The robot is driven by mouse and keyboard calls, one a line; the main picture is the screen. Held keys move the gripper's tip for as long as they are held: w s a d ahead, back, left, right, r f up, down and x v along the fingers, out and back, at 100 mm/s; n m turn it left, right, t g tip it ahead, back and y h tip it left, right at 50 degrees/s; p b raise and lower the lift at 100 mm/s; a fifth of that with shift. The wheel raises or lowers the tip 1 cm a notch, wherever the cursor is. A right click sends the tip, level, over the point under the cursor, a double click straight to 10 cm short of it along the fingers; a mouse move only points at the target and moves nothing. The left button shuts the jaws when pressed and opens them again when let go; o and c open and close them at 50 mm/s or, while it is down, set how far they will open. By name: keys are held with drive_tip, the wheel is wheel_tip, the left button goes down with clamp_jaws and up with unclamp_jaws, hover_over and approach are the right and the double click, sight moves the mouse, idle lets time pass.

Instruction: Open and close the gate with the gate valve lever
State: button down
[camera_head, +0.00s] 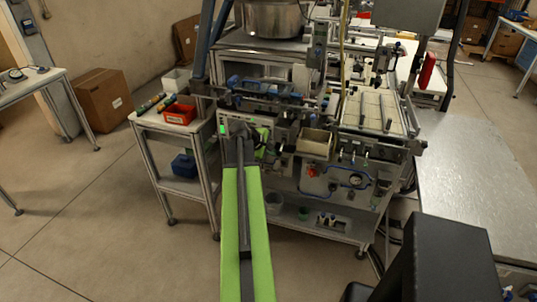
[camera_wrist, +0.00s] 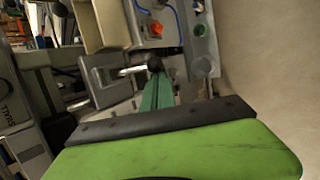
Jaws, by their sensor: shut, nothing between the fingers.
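My gripper (camera_head: 240,135) is at the end of my green arm, in front of the machine's left panel. In the wrist view its narrow green fingers (camera_wrist: 156,92) are shut with nothing between them. Just beyond their tips is a short metal lever (camera_wrist: 131,71) with a black knob (camera_wrist: 154,63), which looks like the gate valve lever. I cannot tell whether the fingertips touch the knob. The lever comes out of a grey bracket (camera_wrist: 103,72). In the head view my gripper partly covers this area. I cannot make out the gate itself or its position.
The machine carries a beige bin (camera_head: 315,143), a red knob (camera_head: 311,171) and a pressure gauge (camera_head: 355,180). A side table with a red tray (camera_head: 179,114) stands to the left. A metal table (camera_head: 480,175) stands to the right. The floor at the front left is clear.

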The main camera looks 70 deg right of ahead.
drive_tip(key=shift+r+y+p, duration=0.3)
drive_tip(key=shift+r+p, duration=0.05)
drive_tip(key=shift+p, duration=0.45)
